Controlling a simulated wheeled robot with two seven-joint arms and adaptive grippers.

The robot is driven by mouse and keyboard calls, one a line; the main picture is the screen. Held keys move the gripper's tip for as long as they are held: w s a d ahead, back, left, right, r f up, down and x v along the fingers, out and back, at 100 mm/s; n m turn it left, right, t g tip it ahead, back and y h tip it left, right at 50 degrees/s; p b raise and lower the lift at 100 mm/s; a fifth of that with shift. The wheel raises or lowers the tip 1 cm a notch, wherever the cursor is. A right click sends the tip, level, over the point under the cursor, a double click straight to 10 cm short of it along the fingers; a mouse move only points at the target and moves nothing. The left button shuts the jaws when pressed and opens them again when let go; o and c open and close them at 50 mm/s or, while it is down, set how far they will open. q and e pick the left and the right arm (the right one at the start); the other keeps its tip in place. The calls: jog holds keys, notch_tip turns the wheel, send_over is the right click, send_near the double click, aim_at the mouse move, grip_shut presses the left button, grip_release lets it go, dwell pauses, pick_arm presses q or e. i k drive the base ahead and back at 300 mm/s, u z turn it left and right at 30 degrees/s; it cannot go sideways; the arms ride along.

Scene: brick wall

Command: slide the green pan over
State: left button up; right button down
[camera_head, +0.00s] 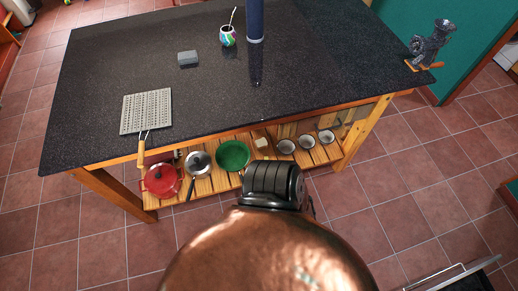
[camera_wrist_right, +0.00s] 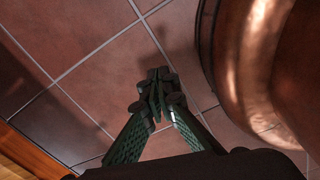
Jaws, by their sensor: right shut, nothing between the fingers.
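My left gripper is in neither view.
The dark tabletop (camera_head: 300,85) overhangs the shelf. A red pot (camera_head: 162,181) and the grey lidded pan (camera_head: 198,162) are left of the green pan. The pale block (camera_head: 261,144) and several small bowls (camera_head: 305,142) are to its right.

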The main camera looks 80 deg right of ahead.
aim_at(231, 156)
jog(key=k, duration=0.45)
jog(key=z, duration=1.15)
jog(key=i, duration=0.5)
